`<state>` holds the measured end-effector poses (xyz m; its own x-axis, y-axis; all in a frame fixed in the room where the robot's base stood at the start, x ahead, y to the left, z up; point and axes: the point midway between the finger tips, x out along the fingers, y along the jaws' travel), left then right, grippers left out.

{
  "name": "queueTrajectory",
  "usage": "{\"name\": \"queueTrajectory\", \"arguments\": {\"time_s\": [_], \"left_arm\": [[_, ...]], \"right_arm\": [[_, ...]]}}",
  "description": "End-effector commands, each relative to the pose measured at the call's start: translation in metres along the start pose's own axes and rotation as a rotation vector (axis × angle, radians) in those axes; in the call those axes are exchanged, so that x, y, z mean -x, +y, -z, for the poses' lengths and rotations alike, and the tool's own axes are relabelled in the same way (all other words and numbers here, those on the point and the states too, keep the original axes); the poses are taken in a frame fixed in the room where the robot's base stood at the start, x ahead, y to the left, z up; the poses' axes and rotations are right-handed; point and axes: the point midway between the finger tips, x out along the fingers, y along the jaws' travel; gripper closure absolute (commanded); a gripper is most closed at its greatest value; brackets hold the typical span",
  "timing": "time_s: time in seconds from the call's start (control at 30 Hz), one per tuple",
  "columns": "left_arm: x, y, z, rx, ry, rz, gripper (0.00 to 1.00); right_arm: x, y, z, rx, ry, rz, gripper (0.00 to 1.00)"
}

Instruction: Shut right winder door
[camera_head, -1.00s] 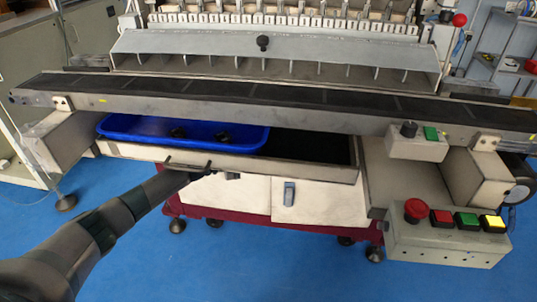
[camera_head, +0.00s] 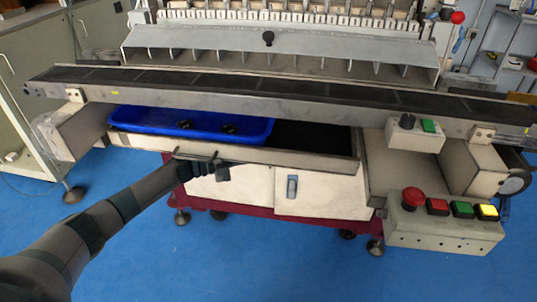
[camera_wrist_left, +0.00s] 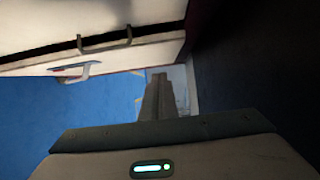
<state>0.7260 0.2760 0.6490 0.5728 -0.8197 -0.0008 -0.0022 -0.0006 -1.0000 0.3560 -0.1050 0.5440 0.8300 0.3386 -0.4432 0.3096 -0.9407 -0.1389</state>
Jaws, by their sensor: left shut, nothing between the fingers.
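The right winder door (camera_head: 330,192) is the white panel with a grey-blue handle (camera_head: 292,187) low on the machine's front. My right gripper is out of view.
A drawer (camera_head: 325,163) holding a blue tray (camera_head: 180,121) sits above the doors. A button box (camera_head: 445,230) juts out at right. Dark surfaces (camera_wrist_left: 250,70) fill the right of the wrist view. The blue floor (camera_head: 240,260) in front is clear.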

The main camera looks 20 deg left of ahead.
Motion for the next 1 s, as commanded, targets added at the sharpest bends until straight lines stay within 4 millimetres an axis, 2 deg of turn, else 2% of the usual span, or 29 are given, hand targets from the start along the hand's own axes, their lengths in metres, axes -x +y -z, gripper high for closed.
{"name": "queueTrajectory", "arguments": {"time_s": [0.2, 0.4, 0.83, 1.0], "left_arm": [[0.037, 0.001, -0.004, 0.001, -0.001, -0.002, 1.00], [0.057, 0.000, -0.007, 0.000, 0.000, -0.001, 1.00], [0.061, 0.000, -0.007, 0.000, 0.000, 0.001, 1.00], [0.051, 0.007, -0.003, -0.005, -0.013, 0.001, 1.00]], "right_arm": [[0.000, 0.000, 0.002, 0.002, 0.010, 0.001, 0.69], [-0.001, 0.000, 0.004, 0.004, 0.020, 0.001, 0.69], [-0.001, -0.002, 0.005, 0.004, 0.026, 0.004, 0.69], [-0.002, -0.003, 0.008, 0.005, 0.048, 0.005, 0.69]]}}
